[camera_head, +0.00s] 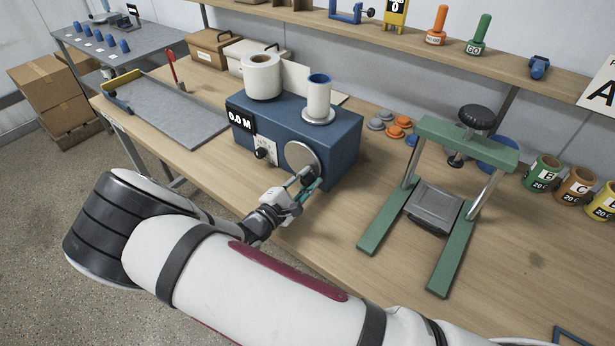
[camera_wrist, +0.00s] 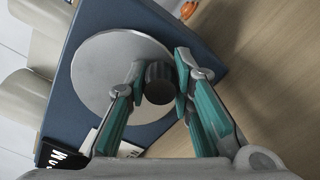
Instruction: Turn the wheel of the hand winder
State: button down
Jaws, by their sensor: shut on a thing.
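The hand winder (camera_head: 337,141) is a blue box on the wooden bench, with a white paper roll (camera_head: 262,75) and a white spool with a blue core (camera_head: 318,97) on top. Its front carries a black "0.0 M" display (camera_head: 240,121), a small knob panel and a round grey metal wheel (camera_head: 299,157). The wheel (camera_wrist: 105,60) fills the left middle of the wrist view, with a dark cylindrical handle (camera_wrist: 159,84) standing out from it. My gripper (camera_head: 307,182) is at the wheel's lower right. Its teal fingers (camera_wrist: 160,88) are shut around the handle, one on each side.
A green press frame (camera_head: 462,135) stands to the right on the bench. A grey metal tray (camera_head: 178,117) lies to the left. Coloured tins (camera_head: 541,173) stand at the far right. Bare bench lies between the winder and the press.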

jog(key=shift+a+f+m, duration=0.1)
jog(key=shift+f+m, duration=0.25)
jog(key=shift+m, duration=0.45)
jog(key=c, duration=1.4)
grip_release()
jog(key=shift+o, duration=0.2)
jog(key=shift+w, duration=0.1)
jog(key=v, duration=1.2)
